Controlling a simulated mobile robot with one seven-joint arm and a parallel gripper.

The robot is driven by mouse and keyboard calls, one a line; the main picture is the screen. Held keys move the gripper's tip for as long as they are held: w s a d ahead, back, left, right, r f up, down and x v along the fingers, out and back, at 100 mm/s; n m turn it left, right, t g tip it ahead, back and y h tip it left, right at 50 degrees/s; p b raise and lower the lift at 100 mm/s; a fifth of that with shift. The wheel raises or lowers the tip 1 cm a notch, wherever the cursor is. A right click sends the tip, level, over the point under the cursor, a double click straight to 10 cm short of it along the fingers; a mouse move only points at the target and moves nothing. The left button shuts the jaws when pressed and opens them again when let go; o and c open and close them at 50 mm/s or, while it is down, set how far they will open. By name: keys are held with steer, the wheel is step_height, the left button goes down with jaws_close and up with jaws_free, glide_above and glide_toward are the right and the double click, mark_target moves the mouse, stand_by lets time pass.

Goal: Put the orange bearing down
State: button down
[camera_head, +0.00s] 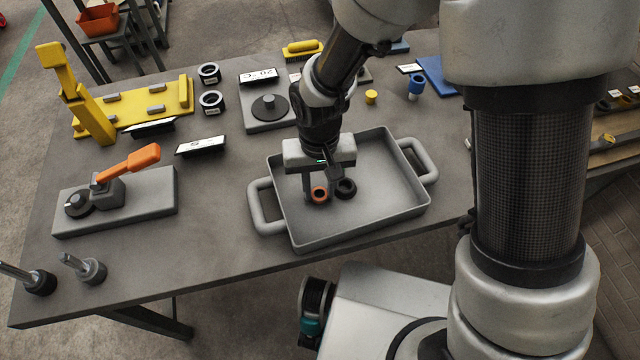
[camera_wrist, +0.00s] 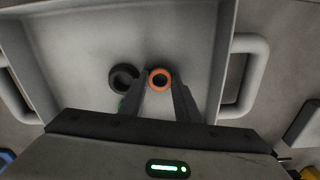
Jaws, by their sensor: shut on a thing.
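The orange bearing (camera_head: 319,194) is a small ring with a dark hole. It is in the grey tray (camera_head: 420,203), near the tray's front left part; it also shows in the wrist view (camera_wrist: 159,79). My gripper (camera_head: 321,190) points down into the tray and is shut on the orange bearing, with a finger on each side of it in the wrist view (camera_wrist: 160,84). A black bearing (camera_head: 346,188) lies on the tray floor right beside it, and in the wrist view (camera_wrist: 123,78) it is just left of my fingers. I cannot tell whether the orange bearing touches the tray floor.
The tray has raised walls and a handle (camera_head: 262,206) at each end. A toggle clamp with an orange lever (camera_head: 130,165) stands at left, a yellow fixture (camera_head: 130,105) behind it. A plate with a black disc (camera_head: 270,107) is behind the tray. The tray's right part is clear.

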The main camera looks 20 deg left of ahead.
steer(key=shift+f, duration=0.25)
steer(key=c, duration=1.6)
jaws_free()
steer(key=shift+r, duration=0.1)
step_height(320, 180, up, 12)
steer(key=shift+r+p, duration=0.2)
steer(key=shift+p, duration=0.3)
